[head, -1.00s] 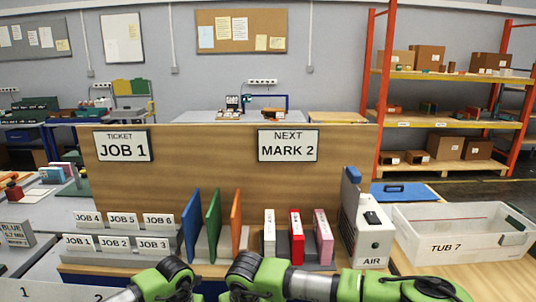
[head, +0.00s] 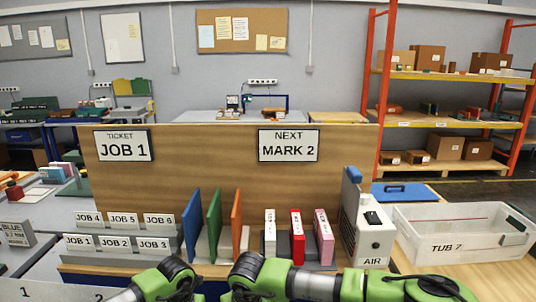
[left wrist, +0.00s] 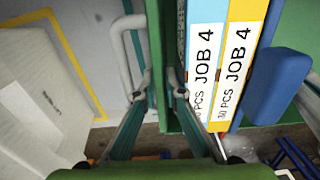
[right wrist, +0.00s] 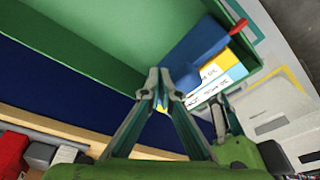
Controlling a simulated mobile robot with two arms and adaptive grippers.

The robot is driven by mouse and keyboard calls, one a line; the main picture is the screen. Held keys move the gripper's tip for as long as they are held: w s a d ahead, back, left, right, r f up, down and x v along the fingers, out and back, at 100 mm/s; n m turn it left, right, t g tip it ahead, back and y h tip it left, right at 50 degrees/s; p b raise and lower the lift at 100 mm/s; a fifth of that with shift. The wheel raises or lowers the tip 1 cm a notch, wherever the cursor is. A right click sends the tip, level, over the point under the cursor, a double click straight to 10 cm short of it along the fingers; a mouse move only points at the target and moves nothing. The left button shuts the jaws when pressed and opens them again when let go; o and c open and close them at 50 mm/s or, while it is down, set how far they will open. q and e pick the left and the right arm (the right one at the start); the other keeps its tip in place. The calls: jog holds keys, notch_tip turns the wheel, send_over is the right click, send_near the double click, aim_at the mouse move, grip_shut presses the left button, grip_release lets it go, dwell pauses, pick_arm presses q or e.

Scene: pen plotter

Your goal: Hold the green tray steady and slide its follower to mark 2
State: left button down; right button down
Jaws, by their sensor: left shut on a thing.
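The green tray (right wrist: 105,44) shows in the right wrist view, with a blue follower block (right wrist: 195,52) inside at its right end. The follower (left wrist: 276,84) also shows in the left wrist view. My left gripper (left wrist: 161,80) is shut on the tray's green wall, beside the cards. My right gripper (right wrist: 159,76) has its fingertips together, in front of the follower in the picture; I cannot tell whether it touches. No mark 2 on the tray is visible. The head view shows only my arms, not the tray.
A board with signs JOB 1 (head: 123,146) and MARK 2 (head: 288,145) stands ahead. Upright coloured panels (head: 213,225), labelled blocks (head: 297,236), an AIR unit (head: 372,238) and a white tub (head: 455,246) line the bench. A pale box (left wrist: 38,95) lies left of my left gripper.

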pick_arm(q)
jog(key=shift+a, duration=0.1)
pick_arm(e)
jog(key=w+v, duration=0.1)
jog(key=v, duration=0.6)
jog(key=shift+w+a+r, duration=0.15)
jog(key=shift+r, duration=0.4)
pick_arm(q)
jog(key=c, duration=2.2)
grip_release()
jog(key=shift+o, duration=0.9)
pick_arm(e)
jog(key=shift+a, duration=0.1)
